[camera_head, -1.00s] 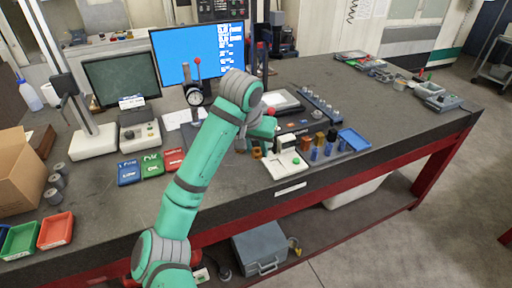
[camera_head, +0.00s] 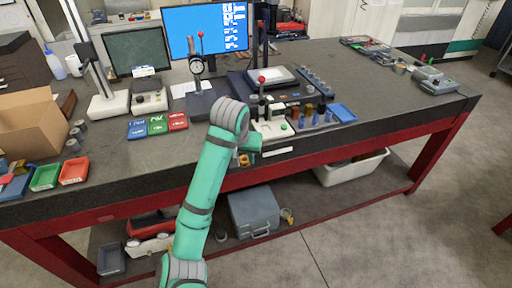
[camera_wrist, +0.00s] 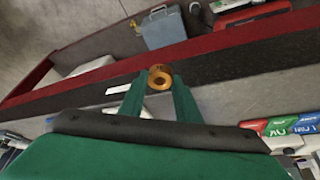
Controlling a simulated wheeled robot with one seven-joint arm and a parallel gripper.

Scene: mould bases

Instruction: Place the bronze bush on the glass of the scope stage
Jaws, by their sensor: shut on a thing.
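The bronze bush (camera_wrist: 161,83) is a short golden ring with a dark hole. It sits between the fingertips of my gripper (camera_wrist: 159,75), which is shut on it. In the head view the bush (camera_head: 244,161) shows small below my gripper (camera_head: 246,154), near the bench's front edge and held off the bench top. Nothing is seen lying on the glass.
A white fixture with a red-knobbed lever (camera_head: 270,129) and a row of small parts lie between my gripper and the scope stage. A blue tray (camera_head: 343,113) is to their right. A dial gauge stand (camera_head: 199,103) is left.

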